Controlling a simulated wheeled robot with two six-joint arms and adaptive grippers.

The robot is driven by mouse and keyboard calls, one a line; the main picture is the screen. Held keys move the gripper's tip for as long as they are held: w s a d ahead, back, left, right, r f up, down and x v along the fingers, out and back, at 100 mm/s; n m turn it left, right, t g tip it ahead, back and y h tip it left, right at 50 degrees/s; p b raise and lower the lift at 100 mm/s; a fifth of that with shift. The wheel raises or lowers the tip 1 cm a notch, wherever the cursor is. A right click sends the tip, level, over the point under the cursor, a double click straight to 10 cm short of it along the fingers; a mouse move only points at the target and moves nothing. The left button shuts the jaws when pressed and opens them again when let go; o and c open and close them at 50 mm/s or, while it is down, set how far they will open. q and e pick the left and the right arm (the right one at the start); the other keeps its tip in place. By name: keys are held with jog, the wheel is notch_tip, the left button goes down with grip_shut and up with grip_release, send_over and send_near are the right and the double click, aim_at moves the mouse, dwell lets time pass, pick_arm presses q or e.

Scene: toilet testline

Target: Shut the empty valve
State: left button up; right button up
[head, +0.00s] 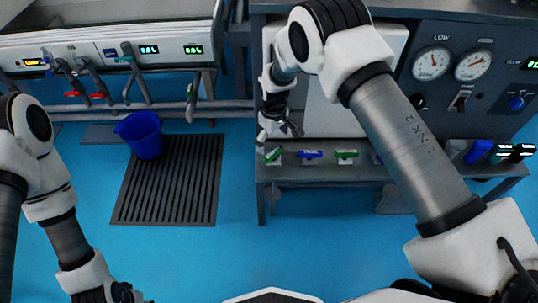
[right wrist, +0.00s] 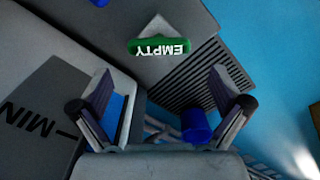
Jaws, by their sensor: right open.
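The empty valve (right wrist: 159,47) has a green handle marked EMPTY, upside down in the right wrist view, on a pale base on the grey ledge. Its handle lies crosswise ahead of my right fingertips. In the head view the leftmost green handle (head: 273,155) at the ledge's left end appears to be this valve, just below my right gripper. My right gripper (right wrist: 161,88) is open and empty, its fingers apart from the handle; it also shows in the head view (head: 281,130). My left gripper (head: 120,292) is at the bottom left, partly cut off; its fingers are unclear.
A blue handle (head: 310,154) and another green handle (head: 346,154) stand to the right on the same ledge. A white panel (head: 328,110) rises behind them. A blue bucket (head: 143,135) stands on a slatted floor grate (head: 170,185) at left. The blue floor in front is clear.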

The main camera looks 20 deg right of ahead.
aim_at(274, 152)
notch_tip(274, 152, down, 6)
jog(key=shift+r+b, duration=0.25)
jog(key=shift+b, duration=0.25)
jog(key=shift+d, duration=0.1)
jog(key=c, duration=0.9)
jog(key=shift+m, duration=0.3)
jog(key=m, duration=0.3)
jog(key=shift+p, duration=0.35)
jog(key=m, duration=0.5)
jog(key=shift+s+m, duration=0.1)
jog(key=shift+m, duration=0.2)
jog(key=o, duration=0.9)
